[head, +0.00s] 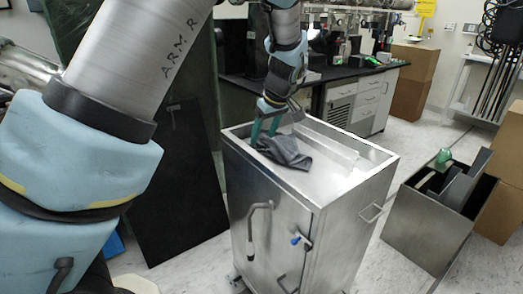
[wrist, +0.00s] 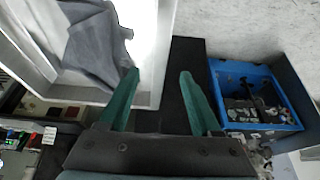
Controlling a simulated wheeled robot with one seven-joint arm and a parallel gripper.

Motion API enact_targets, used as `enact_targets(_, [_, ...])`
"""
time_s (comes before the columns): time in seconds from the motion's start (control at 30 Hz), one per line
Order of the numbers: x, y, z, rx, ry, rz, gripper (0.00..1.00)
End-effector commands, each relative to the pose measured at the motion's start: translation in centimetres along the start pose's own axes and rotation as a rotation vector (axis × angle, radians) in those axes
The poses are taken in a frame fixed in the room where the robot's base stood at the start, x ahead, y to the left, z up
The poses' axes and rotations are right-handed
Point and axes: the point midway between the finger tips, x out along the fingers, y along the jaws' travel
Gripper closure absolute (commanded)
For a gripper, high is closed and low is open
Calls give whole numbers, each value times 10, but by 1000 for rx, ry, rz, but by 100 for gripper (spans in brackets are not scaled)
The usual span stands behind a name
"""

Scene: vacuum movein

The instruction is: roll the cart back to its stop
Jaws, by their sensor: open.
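The stainless steel cart (head: 292,208) stands upright on the tiled floor in the middle of the head view, with a shallow rimmed top. A crumpled grey cloth (head: 287,152) lies in that top; it also shows in the wrist view (wrist: 95,45). My gripper (head: 265,129) is open, its teal fingers pointing down at the cart's far left edge. In the wrist view, the fingers (wrist: 160,74) appear on either side of the cart's rim (wrist: 164,50), the left one nearer the cloth. I cannot tell whether they touch the rim. I cannot identify the stop.
An open metal bin (head: 424,226) with parts in it stands right of the cart. A black panel (head: 179,185) leans at the left. A black-topped lab bench (head: 345,75) and cardboard boxes (head: 417,68) are behind. The wrist view shows a blue tray (wrist: 229,68) beside the cart.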

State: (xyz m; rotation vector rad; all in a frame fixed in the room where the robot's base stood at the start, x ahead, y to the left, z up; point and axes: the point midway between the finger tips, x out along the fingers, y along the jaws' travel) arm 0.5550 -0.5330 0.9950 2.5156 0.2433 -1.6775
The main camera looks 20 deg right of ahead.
Motion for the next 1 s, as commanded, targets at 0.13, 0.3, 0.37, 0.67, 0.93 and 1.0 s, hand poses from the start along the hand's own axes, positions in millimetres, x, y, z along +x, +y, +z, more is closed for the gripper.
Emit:
enact_targets(0.13, [27,-2,-1,1,-2,-6,35])
enact_targets(0.3, [58,-2,0,1,-3,-5,35])
enact_targets(0.37, [67,-2,-1,0,-3,-4,35])
enact_targets(0.67, [90,-1,0,1,-2,0,35])
enact_targets(0.93, [91,-1,1,1,-2,0,37])
enact_targets(1.0, [91,-1,1,1,-2,0,45])
